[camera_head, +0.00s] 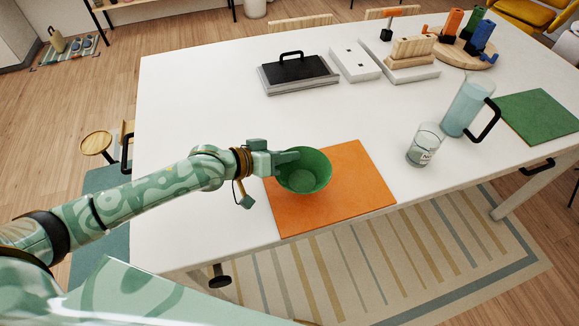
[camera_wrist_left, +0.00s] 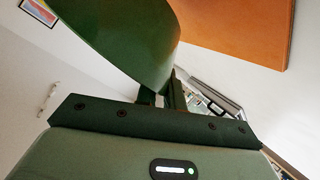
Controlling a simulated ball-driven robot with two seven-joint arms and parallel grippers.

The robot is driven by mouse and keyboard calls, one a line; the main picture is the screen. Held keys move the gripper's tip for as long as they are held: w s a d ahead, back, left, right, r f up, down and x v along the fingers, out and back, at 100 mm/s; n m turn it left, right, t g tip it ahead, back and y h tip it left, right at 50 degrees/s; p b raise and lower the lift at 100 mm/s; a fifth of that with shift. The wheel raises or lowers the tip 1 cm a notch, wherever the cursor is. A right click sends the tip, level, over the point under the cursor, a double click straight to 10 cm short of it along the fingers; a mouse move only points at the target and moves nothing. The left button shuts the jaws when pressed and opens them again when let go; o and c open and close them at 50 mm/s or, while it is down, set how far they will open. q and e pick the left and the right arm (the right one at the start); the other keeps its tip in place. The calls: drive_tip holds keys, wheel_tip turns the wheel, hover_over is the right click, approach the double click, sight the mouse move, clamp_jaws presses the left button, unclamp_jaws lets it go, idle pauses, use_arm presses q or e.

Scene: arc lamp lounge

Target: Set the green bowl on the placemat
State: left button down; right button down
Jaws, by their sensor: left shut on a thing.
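The green bowl (camera_head: 306,181) is upright over the back left part of the orange placemat (camera_head: 351,201) in the head view. I cannot tell whether its base touches the mat. My left gripper (camera_head: 285,158) is shut on the left rim of the bowl. In the left wrist view the bowl (camera_wrist_left: 125,35) fills the upper middle, with the gripper fingers (camera_wrist_left: 168,92) at its wall. The orange placemat (camera_wrist_left: 240,25) shows at upper right there. My right gripper is not in view.
A glass (camera_head: 425,145) and a blue pitcher (camera_head: 468,104) stand right of the placemat, with a green mat (camera_head: 538,117) beyond. A black-topped tray with a handle (camera_head: 298,74) and white boxes (camera_head: 355,62) sit behind. The white table (camera_head: 200,100) is clear at left.

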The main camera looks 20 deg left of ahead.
use_arm(q)
drive_tip(key=shift+w+f, duration=0.45)
drive_tip(key=shift+f, duration=0.05)
wheel_tip(320, 180, down, 3)
drive_tip(key=shift+w+f+b, duration=0.15)
drive_tip(key=shift+f+b, duration=0.05)
drive_tip(key=shift+b, duration=0.8)
drive_tip(key=shift+r, duration=0.1)
drive_tip(key=c, duration=1.9)
unclamp_jaws()
drive_tip(key=shift+f, duration=0.2)
drive_tip(key=shift+c, duration=0.2)
drive_tip(key=o, duration=0.4)
drive_tip(key=shift+o, duration=0.2)
